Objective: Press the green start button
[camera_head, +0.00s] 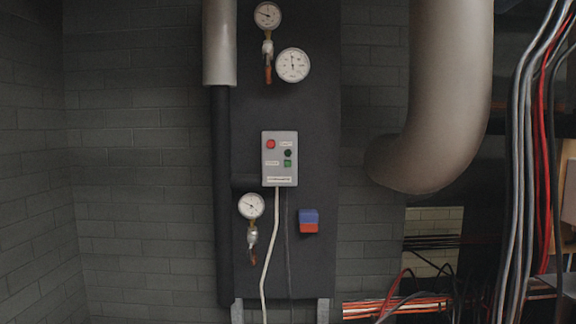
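A grey control box (280,159) is fixed to a dark upright panel in the middle of the head view. A green square button (288,163) sits at its lower right. A dark green round button or lamp (288,153) is just above it. A red button (270,144) is at the upper left of the box. Small white labels lie beside them, too small to read.
Round gauges (293,65) are mounted above the box, and another gauge (251,206) with a valve hangs below left. A blue and red block (308,221) is below right. A thick grey pipe (447,90) and hanging cables (530,150) stand at right.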

